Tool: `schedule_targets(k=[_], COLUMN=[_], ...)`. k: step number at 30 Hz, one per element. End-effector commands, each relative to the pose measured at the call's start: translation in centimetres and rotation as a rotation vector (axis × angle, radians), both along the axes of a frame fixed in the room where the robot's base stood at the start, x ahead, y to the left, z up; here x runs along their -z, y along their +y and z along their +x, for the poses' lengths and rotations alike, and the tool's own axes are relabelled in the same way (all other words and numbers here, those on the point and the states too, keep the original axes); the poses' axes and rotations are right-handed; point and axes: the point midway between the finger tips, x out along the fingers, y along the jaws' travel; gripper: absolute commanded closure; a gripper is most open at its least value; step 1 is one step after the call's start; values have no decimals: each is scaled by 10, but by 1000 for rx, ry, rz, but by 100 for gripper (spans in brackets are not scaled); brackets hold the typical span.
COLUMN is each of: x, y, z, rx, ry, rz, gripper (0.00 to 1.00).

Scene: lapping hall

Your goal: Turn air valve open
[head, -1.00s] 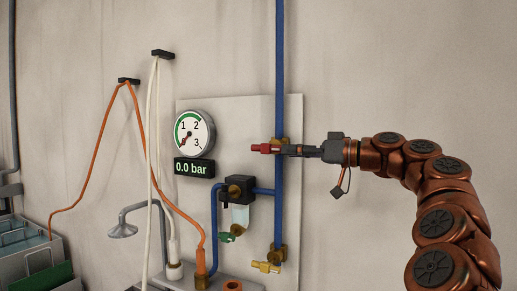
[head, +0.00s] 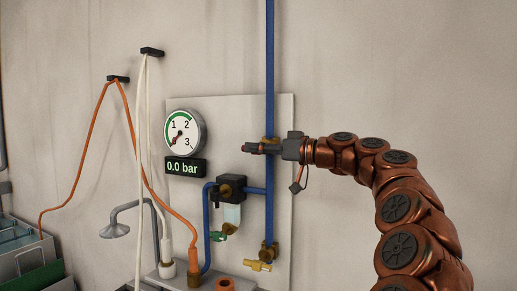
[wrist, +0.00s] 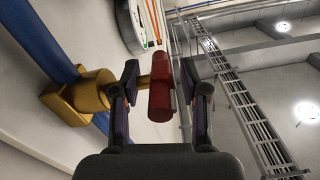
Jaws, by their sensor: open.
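The air valve has a red handle (wrist: 161,95) on a brass body (wrist: 75,98), fitted to the blue pipe (wrist: 50,40). In the wrist view my gripper (wrist: 160,75) is open, with one finger on each side of the red handle. The left finger is beside the brass stem. I cannot tell whether either finger touches. The dial gauge (head: 185,133) points low, and its display (head: 185,167) reads 0.0 bar.
Orange (head: 97,118) and white (head: 140,150) hoses hang at left beside a shower-like head (head: 115,230). The wall right of the panel is clear.

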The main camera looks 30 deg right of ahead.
Motion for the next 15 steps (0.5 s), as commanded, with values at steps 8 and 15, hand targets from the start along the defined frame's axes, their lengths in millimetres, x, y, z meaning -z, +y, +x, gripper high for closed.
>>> schedule_targets(k=[8, 15], x=[0, 0], y=[0, 0], z=[0, 0], rx=[0, 0], ry=[0, 1], rz=[0, 0], gripper=[75, 100])
